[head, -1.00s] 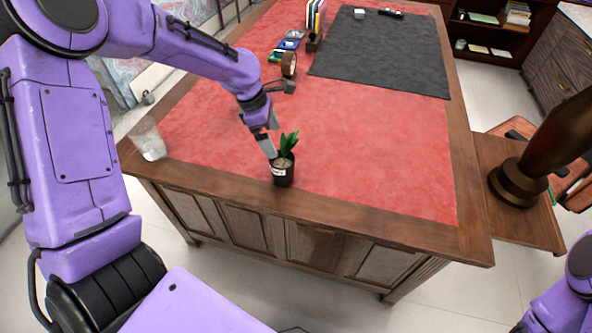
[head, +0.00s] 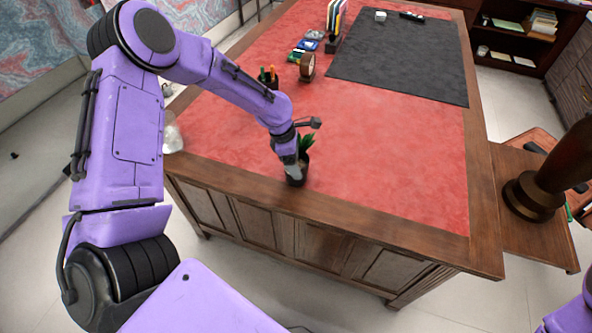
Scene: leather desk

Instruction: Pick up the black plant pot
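The black plant pot (head: 298,180) stands upright near the front edge of the desk, on the border of the red leather. Its green leaves (head: 307,141) rise behind my gripper. My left gripper (head: 291,164) points down at the pot from above left. Its grey fingers overlap the pot's rim and hide part of the pot and plant. I cannot tell whether the fingers touch the pot or have closed on it. My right gripper is out of view; only a bit of my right arm shows at bottom right.
A brown tape roll (head: 307,66), a pen holder (head: 268,79) and upright folders (head: 335,22) stand farther back. A black mat (head: 404,62) covers the far right. A clear glass (head: 173,138) stands at the left corner, partly hidden by my arm. The red leather right of the pot is clear.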

